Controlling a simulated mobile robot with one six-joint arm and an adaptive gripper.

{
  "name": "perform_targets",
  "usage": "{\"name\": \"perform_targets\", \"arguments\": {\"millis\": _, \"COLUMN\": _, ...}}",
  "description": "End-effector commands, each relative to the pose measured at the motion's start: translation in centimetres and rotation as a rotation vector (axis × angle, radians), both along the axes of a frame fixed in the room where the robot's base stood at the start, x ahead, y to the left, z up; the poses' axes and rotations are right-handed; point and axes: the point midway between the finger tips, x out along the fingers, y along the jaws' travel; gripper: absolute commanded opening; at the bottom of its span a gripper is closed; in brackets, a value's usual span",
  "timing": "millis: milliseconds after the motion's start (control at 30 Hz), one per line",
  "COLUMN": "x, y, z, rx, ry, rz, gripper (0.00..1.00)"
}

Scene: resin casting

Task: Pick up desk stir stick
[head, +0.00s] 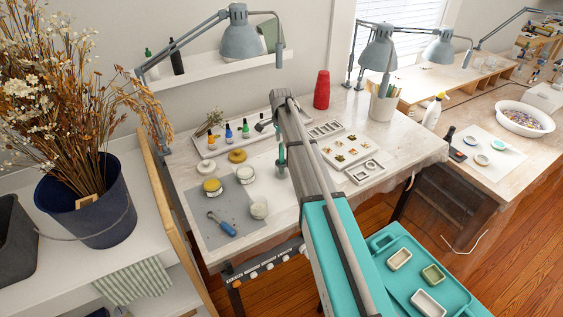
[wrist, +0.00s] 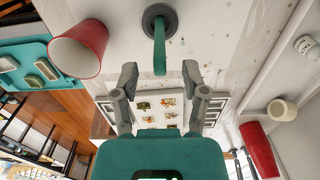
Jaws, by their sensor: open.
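The desk stir stick appears to be the flat teal stick (wrist: 159,50) in the wrist view. It stands in a small grey round holder (wrist: 152,14) and points towards the camera. In the head view the teal stick (head: 282,151) shows just left of my arm, above the grey holder (head: 282,172). My gripper (wrist: 159,70) is open and empty, with one finger on each side of the stick's near end in the picture. Neither finger visibly touches the stick. In the head view my arm hides the gripper.
A red cup (wrist: 82,48) is left of the fingers in the wrist view. A grey mat (head: 216,216) holds jars and a blue-handled tool (head: 222,225). Small bottles stand in a pale tray (head: 202,147). Lamps overhang the desk's back.

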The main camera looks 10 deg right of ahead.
Motion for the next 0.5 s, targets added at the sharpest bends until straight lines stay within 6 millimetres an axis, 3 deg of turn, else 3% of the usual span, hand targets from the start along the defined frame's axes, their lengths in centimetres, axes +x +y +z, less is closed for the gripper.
{"name": "perform_targets", "arguments": {"millis": 200, "x": 0.1, "y": -0.1, "z": -2.2, "rx": 0.0, "ry": 0.0, "rz": 0.0, "gripper": 0.57}}
{"name": "perform_targets", "arguments": {"millis": 500, "x": 0.0, "y": -0.1, "z": -3.5, "rx": 0.0, "ry": 0.0, "rz": 0.0, "gripper": 0.57}}
